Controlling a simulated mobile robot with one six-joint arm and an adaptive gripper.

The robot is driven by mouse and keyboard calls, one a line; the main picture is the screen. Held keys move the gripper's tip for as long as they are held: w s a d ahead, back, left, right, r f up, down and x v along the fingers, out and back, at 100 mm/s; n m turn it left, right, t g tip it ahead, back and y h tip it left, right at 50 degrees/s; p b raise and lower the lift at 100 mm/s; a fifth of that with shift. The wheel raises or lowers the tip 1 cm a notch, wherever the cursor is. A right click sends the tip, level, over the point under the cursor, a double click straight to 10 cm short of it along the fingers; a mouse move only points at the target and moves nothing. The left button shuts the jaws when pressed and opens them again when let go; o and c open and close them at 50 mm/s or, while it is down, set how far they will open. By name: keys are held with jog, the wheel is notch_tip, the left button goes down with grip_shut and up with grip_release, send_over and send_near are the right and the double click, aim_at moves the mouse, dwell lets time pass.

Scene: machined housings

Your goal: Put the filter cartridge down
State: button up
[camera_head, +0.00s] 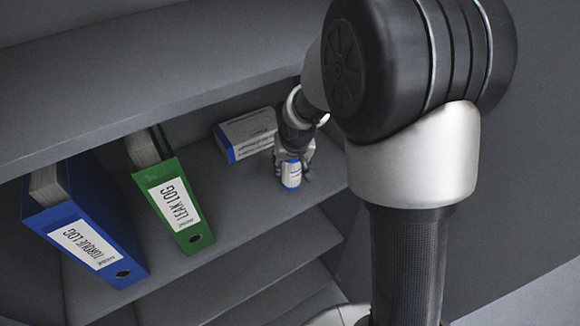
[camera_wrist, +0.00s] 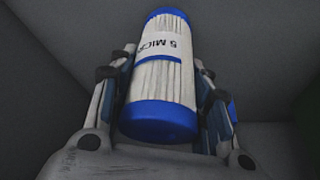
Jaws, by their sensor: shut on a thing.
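The filter cartridge (camera_head: 291,175) is a small white pleated cylinder with blue end caps and a label. In the head view it is upright at a grey shelf (camera_head: 250,200); I cannot tell whether its base touches the shelf. My gripper (camera_head: 294,160) is shut on it from behind and above. In the wrist view the cartridge (camera_wrist: 160,75) fills the space between the two fingers of my gripper (camera_wrist: 165,90), with one finger on each side. Its label reads "5 MICR", the remainder being hidden.
A white and blue box (camera_head: 247,134) lies on the shelf behind and left of the cartridge. A green "LEAK LOG" binder (camera_head: 180,205) and a blue "TORQUE LOG" binder (camera_head: 88,230) stand further left. Another shelf board (camera_head: 160,60) runs above. Bare shelf lies between the green binder and the cartridge.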

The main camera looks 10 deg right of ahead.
jog(key=shift+f, duration=1)
jog(key=shift+f, duration=0.1)
jog(key=shift+f+b, duration=0.15)
jog(key=shift+b, duration=0.3)
jog(key=o, duration=1.1)
jog(key=shift+o, duration=0.2)
